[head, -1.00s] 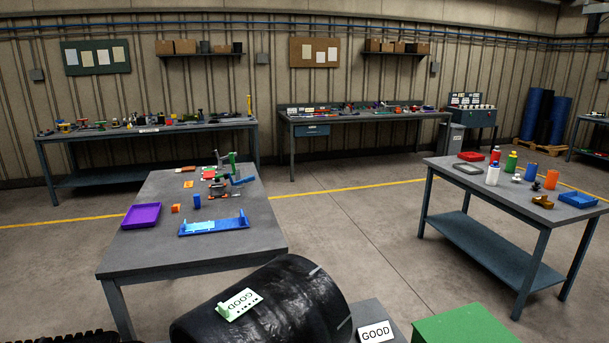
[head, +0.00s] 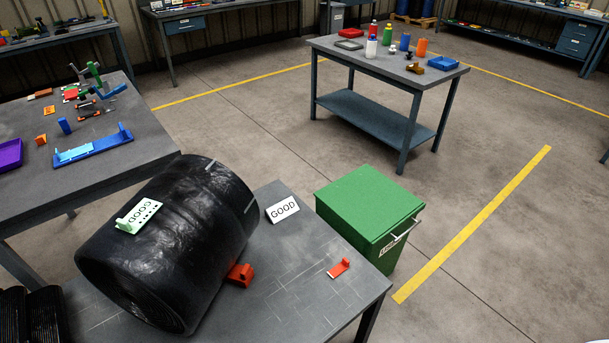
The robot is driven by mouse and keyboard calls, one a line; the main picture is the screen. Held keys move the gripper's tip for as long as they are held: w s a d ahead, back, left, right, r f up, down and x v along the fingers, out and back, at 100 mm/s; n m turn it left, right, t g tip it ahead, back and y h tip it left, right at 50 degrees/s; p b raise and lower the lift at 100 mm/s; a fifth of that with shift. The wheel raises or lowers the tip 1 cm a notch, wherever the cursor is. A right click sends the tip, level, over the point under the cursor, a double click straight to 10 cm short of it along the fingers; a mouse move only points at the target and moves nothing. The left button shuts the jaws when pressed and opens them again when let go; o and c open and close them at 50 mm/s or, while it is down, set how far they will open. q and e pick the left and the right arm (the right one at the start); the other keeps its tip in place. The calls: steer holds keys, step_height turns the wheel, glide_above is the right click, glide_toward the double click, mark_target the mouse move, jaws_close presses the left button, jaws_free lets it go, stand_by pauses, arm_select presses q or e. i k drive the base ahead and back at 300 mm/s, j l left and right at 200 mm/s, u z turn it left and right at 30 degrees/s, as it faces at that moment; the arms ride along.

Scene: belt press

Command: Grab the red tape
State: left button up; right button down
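No object shows clearly as a roll of red tape. A small red piece (head: 339,268) lies on the near grey table, right of its middle. A red block-like piece (head: 240,274) sits at the lower right side of the large black roll (head: 175,240), partly against it. I cannot tell if either is the tape. Other small red items (head: 70,95) lie on the left table. Neither of my grippers shows in the head view.
The near grey table (head: 300,305) bears the black roll, with a GOOD sign (head: 282,210) behind it. A lidded green bin (head: 370,205) stands right of the table. The left table (head: 150,135) holds tools and a blue bracket. Open floor lies to the right.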

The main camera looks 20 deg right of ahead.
mark_target(344, 265)
steer(key=z, duration=0.95)
